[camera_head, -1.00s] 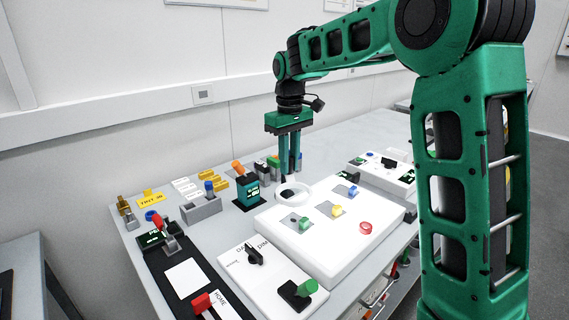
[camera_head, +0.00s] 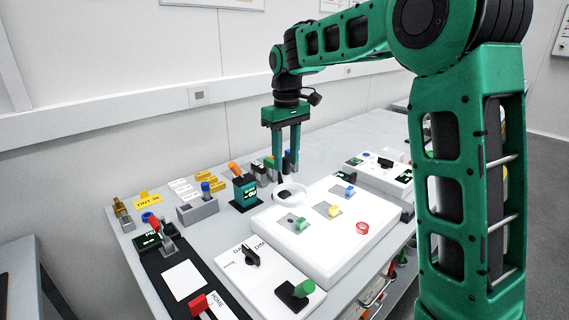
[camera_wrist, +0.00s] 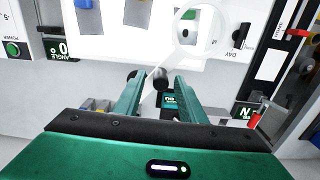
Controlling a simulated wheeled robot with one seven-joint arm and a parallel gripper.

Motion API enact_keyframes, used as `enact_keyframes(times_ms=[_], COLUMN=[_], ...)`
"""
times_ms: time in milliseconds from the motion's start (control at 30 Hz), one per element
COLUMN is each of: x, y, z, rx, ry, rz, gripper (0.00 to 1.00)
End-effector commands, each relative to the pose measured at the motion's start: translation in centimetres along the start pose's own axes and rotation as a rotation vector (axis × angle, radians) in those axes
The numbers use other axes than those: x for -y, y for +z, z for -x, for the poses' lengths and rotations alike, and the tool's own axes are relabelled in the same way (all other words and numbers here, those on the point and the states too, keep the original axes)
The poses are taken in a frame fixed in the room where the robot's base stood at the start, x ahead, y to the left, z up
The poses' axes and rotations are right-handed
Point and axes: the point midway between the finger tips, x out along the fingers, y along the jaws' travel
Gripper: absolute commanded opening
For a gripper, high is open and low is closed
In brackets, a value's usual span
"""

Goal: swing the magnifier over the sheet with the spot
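The magnifier's white ring (camera_head: 290,192) lies over the back corner of the white light panel (camera_head: 318,235); in the wrist view the ring (camera_wrist: 200,38) is over the panel's near edge. My gripper (camera_head: 286,172) points down just behind the ring. In the wrist view its fingers (camera_wrist: 157,82) are spread, with a dark round knob (camera_wrist: 158,75) between them, apparently on the magnifier's arm. I cannot tell whether the fingers touch it. No spot can be made out in the head view.
A dark teal display block (camera_head: 246,192) stands left of the gripper, near a grey holder (camera_head: 198,209). A white dial box (camera_head: 255,265) and a black strip with a red lever (camera_head: 197,303) are in front. A red button (camera_head: 362,228) sits on the panel.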

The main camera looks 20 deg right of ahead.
Motion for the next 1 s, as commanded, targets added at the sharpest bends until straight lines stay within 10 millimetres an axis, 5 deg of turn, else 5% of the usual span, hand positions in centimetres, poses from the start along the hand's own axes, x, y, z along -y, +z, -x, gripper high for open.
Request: enact_keyframes(times_ms=[500,1000], x=[-0.1,-0.1], y=[-0.1,0.0], z=[8.4,9.2], rx=[-0.002,0.000], ry=[0.000,0.000], rz=[-0.001,-0.001], gripper=[0.37,0.37])
